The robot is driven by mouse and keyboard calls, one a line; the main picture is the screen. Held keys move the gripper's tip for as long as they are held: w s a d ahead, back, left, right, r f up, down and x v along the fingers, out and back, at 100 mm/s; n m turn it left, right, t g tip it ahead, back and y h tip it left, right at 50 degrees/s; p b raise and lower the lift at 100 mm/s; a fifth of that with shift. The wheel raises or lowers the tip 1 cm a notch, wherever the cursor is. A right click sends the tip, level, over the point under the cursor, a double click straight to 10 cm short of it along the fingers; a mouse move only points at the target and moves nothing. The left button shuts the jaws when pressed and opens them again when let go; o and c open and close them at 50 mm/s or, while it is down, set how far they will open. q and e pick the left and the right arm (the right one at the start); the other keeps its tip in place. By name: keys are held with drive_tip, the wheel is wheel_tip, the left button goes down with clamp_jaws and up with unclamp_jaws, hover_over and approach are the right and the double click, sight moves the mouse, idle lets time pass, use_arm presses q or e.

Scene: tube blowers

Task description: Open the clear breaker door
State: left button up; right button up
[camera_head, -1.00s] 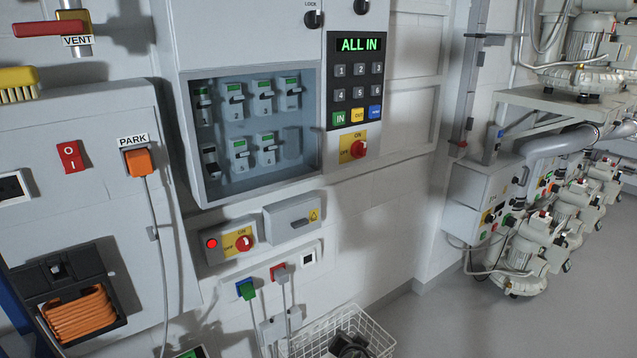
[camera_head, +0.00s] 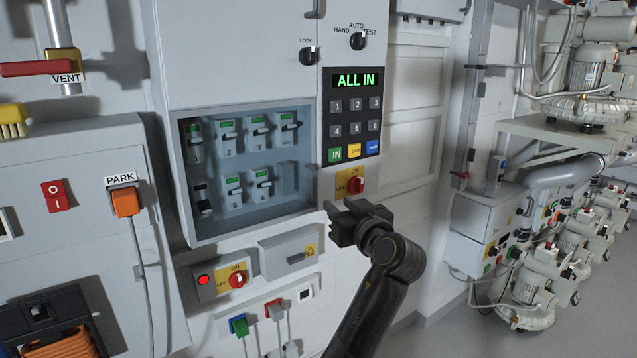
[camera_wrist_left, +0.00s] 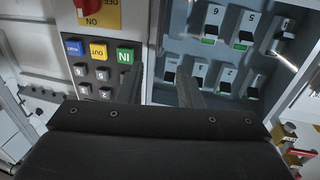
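The breaker recess (camera_head: 246,168) is a framed, blue-grey window in the light grey cabinet, with two rows of white breakers with green labels. The clear door is hard to make out over it; I cannot tell its exact edges or whether it is shut. My left gripper (camera_head: 337,217) is open and empty just right of the recess's lower right corner, below the red rotary switch. In the left wrist view its two fingers (camera_wrist_left: 157,85) stand apart in front of the keypad and the breakers (camera_wrist_left: 225,75). My right gripper is not in view.
A keypad (camera_head: 354,130) under an "ALL IN" display and a red rotary switch (camera_head: 355,185) sit right of the recess. A small drawer-like box (camera_head: 290,252) and another red switch (camera_head: 238,279) are below. Pumps (camera_head: 525,295) stand far right.

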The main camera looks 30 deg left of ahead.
sight(316, 184)
use_arm(q)
drive_tip(key=p+x, duration=0.3)
drive_tip(key=x, duration=0.9)
clamp_jaws()
